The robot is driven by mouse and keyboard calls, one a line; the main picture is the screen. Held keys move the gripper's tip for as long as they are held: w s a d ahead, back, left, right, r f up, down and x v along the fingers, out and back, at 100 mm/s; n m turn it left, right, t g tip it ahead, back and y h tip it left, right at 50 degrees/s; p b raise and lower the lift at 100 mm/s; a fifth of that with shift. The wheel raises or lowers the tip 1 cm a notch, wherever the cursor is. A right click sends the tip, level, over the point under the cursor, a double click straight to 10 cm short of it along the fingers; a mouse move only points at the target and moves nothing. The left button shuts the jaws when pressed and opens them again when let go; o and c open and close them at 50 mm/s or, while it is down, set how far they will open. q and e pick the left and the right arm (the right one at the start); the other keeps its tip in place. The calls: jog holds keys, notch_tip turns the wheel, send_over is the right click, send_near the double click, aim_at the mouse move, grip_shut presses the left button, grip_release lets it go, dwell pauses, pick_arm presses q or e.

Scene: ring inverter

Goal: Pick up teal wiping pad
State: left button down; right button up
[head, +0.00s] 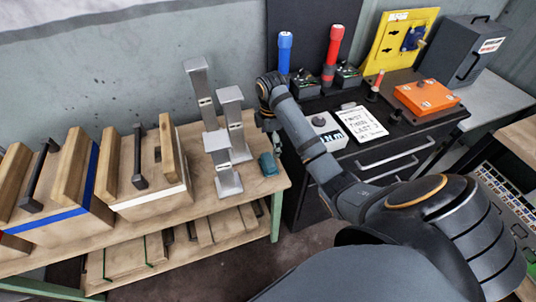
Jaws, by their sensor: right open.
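The teal wiping pad (268,164) lies near the right edge of the wooden bench (262,189), beside the grey metal stands. My right arm reaches in from the lower right and bends down at the wrist. My right gripper (271,138) is open and hangs just above and behind the pad, apart from it as far as I can tell. Its fingers are small and dark here, partly lost against the black cabinet. Nothing shows between them. My left gripper is not in view.
Several grey metal stands (222,160) rise just left of the pad. Wooden crates with black handles (149,180) fill the bench's left. Right of the bench, a black drawer cabinet (384,163) carries a white sign (361,123), an orange box (426,97) and blue and red torches.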

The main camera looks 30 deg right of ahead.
aim_at(268, 159)
notch_tip(268, 159, down, 5)
jog(key=b, duration=0.5)
jog(key=shift+f, duration=0.1)
jog(key=f+b, duration=0.4)
jog(key=f, duration=0.1)
jog(key=shift+w+a+f+b, duration=0.2)
jog(key=shift+f+b, duration=0.05)
jog(key=shift+b, duration=0.15)
jog(key=shift+r, duration=0.1)
jog(key=c, duration=1.3)
